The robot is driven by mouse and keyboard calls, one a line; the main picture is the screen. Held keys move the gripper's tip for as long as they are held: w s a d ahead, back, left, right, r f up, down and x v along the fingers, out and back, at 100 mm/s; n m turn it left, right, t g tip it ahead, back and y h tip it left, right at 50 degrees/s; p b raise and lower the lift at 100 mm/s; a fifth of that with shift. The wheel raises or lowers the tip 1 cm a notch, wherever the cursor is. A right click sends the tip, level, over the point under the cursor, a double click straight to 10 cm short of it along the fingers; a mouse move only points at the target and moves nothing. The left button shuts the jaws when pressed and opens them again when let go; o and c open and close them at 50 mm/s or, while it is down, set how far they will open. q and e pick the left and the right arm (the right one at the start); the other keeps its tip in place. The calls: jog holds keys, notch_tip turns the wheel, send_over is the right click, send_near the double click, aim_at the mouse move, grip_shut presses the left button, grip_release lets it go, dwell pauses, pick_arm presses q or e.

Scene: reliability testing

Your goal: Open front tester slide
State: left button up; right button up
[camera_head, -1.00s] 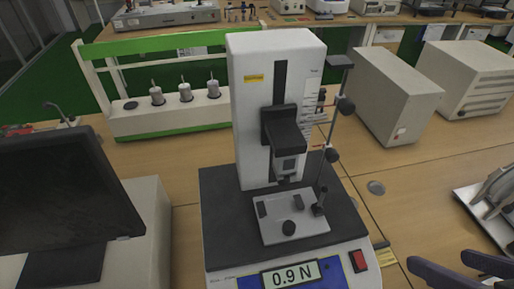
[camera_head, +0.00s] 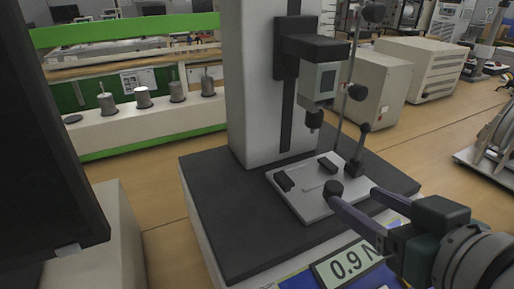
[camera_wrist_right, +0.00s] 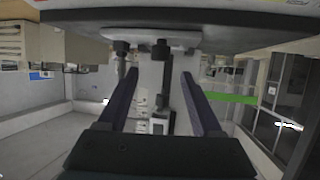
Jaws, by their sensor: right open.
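The force tester stands on the table with a pale column (camera_head: 250,80) and a dark base top (camera_head: 225,200). A grey metal slide plate (camera_head: 305,203) lies on the base, with small black blocks and a round black knob (camera_head: 332,188) at its front. Above it, a black carriage with a grey head (camera_head: 322,82) sits on the column. My right gripper (camera_head: 356,196) is open and empty at the plate's front right, one fingertip close to the knob; contact cannot be told. In the right wrist view, the knob (camera_wrist_right: 160,48) shows between the spread fingers (camera_wrist_right: 158,85).
A dark monitor (camera_head: 45,150) stands close on the left. Beige boxes (camera_head: 365,85) stand behind right. The tester's display (camera_head: 348,265) reads 0.9 N. Bare table (camera_head: 445,130) lies to the right.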

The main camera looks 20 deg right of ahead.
aim_at(334, 185)
jog(key=x, duration=0.7)
jog(key=shift+w+f+b, duration=0.1)
jog(key=shift+w+b, duration=0.25)
jog(key=shift+b, duration=0.05)
jog(key=shift+c, duration=0.3)
grip_shut()
dwell(0.6)
